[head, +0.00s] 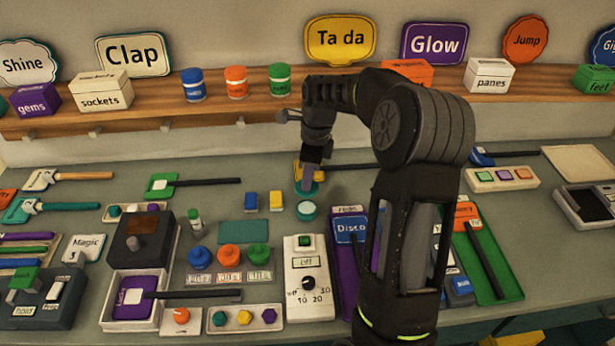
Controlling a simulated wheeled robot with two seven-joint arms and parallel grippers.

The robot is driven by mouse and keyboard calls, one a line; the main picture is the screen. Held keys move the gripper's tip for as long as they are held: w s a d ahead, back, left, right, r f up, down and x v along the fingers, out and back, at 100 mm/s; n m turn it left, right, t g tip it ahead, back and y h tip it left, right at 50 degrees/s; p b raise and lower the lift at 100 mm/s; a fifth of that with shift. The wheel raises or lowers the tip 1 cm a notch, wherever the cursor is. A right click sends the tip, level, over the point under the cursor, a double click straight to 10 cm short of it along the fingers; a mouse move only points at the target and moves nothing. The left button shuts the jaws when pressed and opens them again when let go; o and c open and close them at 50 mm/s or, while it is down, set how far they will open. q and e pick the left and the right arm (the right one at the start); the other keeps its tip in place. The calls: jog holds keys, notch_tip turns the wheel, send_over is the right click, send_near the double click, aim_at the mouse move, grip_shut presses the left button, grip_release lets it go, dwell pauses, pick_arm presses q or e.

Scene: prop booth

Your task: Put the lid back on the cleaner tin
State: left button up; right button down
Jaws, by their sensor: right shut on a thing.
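The cleaner tin (307,211) is a small round teal tin with a pale top, standing on the grey table just behind the white dial box. My right gripper (309,181) reaches down from above and is shut on the teal lid (306,190). The lid appears just above and behind the tin in the picture, apart from it; the exact height gap is hard to tell. The gripper partly hides the lid. My left gripper is not in view.
Blue and yellow blocks (263,201) lie left of the tin. A white dial box (309,275) stands in front. A yellow object (298,171) with a black handle is behind the gripper.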

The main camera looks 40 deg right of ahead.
jog(key=shift+f+b, duration=1.6)
jog(key=shift+f, duration=0.6)
jog(key=shift+f+b, duration=0.55)
jog(key=shift+f, duration=0.35)
jog(key=shift+f, duration=0.15)
dwell(0.6)
jog(key=c, duration=0.8)
grip_release()
jog(key=shift+c, duration=0.2)
jog(key=shift+r+p, duration=2.15)
jog(key=shift+r, duration=0.3)
jog(key=shift+r+p, duration=0.4)
jog(key=shift+r, duration=0.7)
